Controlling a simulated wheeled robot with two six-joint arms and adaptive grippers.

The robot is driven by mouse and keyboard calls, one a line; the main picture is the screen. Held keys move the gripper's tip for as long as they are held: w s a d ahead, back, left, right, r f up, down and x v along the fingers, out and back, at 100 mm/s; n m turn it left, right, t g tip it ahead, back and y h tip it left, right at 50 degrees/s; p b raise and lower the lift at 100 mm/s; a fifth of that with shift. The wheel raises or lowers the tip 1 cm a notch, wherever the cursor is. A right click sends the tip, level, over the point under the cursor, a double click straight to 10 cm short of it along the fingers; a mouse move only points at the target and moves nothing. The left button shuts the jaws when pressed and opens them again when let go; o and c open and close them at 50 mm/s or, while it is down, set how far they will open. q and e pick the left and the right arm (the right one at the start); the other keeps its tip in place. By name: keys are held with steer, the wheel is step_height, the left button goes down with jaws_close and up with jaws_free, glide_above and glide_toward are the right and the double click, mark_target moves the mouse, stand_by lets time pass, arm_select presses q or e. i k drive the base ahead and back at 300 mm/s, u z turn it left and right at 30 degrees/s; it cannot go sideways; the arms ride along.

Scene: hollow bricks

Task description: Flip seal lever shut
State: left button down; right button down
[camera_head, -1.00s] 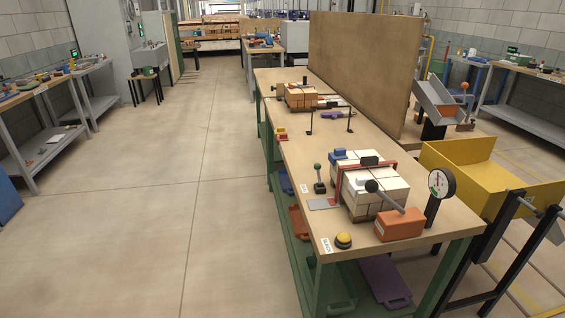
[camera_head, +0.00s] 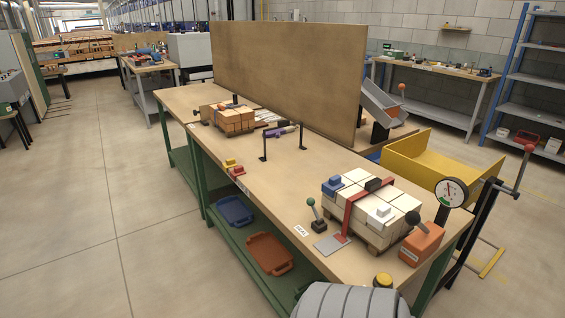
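A stack of white hollow bricks (camera_head: 345,208) sits on a small pallet at the near right of the workbench (camera_head: 285,190), with a red strap (camera_head: 350,207) around it. A small lever with a green ball (camera_head: 314,213) stands upright beside the stack's left side. An orange box (camera_head: 421,245) at the right carries a tilted grey lever with a dark ball knob (camera_head: 413,218). A dark block (camera_head: 373,184) sits on the strap on top. I cannot tell which lever is the seal lever. Neither gripper is in view.
A round gauge (camera_head: 451,192) stands behind the orange box. A yellow button (camera_head: 382,280) is near the front edge. A yellow bin (camera_head: 425,165) and a black stand with a red-ball lever (camera_head: 512,178) stand at the right. The floor left of the bench is clear.

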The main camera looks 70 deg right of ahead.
mark_target(310, 201)
steer(key=z, duration=0.8)
steer(key=i, duration=0.85)
steer(key=z, duration=0.9)
